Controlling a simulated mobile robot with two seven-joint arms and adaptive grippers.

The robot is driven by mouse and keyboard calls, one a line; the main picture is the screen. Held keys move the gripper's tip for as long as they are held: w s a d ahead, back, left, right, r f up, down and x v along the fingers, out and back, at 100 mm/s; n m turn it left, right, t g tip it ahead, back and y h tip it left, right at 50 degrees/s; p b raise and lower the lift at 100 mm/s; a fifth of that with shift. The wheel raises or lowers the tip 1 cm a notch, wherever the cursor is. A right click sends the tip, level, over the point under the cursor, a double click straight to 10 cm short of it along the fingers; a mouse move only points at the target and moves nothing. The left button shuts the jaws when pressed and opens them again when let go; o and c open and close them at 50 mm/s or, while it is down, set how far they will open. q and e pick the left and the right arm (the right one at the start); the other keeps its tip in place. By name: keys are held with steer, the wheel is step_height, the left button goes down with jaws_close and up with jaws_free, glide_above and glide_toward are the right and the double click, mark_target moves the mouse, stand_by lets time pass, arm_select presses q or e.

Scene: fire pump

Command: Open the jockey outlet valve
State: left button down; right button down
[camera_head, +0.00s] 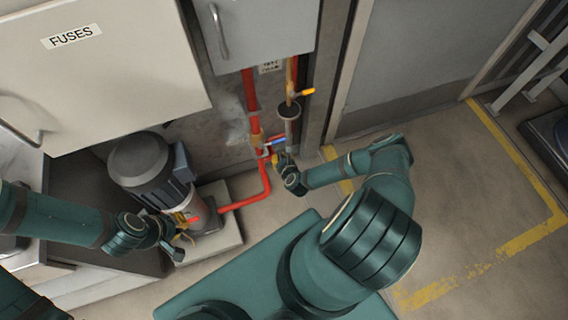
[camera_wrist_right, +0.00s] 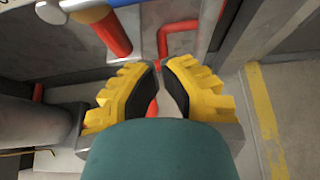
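A blue valve handle (camera_head: 275,142) sits on the red pipework right of the pump motor (camera_head: 140,163). Its blue end also shows at the top of the right wrist view (camera_wrist_right: 125,2). A small red handle (camera_head: 193,220) is at the pump's base. I cannot tell which handle is the jockey outlet valve's. My right gripper (camera_head: 281,160) is just below the blue handle; in the right wrist view its yellow fingers (camera_wrist_right: 160,85) have a narrow gap with nothing held between them. My left gripper (camera_head: 181,229) is beside the red handle; its finger opening is too small to read.
An orange handle (camera_head: 302,92) is on the pipe higher up. Red pipe (camera_head: 247,200) runs low from the pump to the wall. A FUSES cabinet (camera_head: 95,75) and a grey cabinet (camera_head: 262,35) overhang the pipes.

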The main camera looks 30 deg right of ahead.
mark_target(273, 142)
steer(key=shift+w+d+r, duration=0.15)
steer(key=shift+w+r, duration=0.45)
steer(key=shift+r, duration=0.15)
steer(key=shift+w+d+r, duration=0.15)
steer(key=shift+w+r, duration=0.45)
steer(key=shift+r, duration=0.15)
steer(key=shift+r, duration=0.1)
steer(key=shift+r+n+h, duration=0.15)
steer(key=shift+n+h, duration=0.25)
steer(key=shift+h, duration=0.2)
